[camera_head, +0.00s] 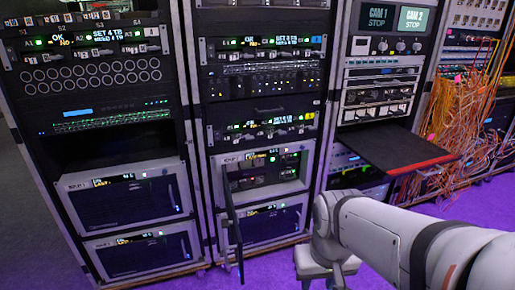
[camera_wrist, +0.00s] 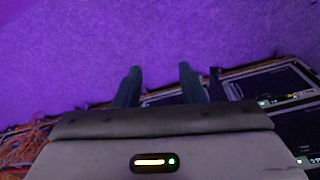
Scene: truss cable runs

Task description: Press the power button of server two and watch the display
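Silver-framed servers sit low in the racks. In the middle rack, the upper server (camera_head: 285,172) has its dark front door (camera_head: 233,222) swung open, showing a lit display strip (camera_head: 262,158) and drive bays. A closed server (camera_head: 275,224) sits below it. The left rack holds an upper server (camera_head: 122,200) and a lower server (camera_head: 142,254). Their labels are too small to tell which is server two; no power button can be made out. My gripper (camera_wrist: 160,68) is open and empty in the wrist view, above purple floor, with server fronts (camera_wrist: 285,92) to the right.
A black pull-out shelf (camera_head: 392,150) with a red edge juts from the third rack. Orange cables (camera_head: 475,95) hang in a tangle at the right. The open door sticks out into the room. Purple floor (camera_head: 270,268) shows in front of the racks.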

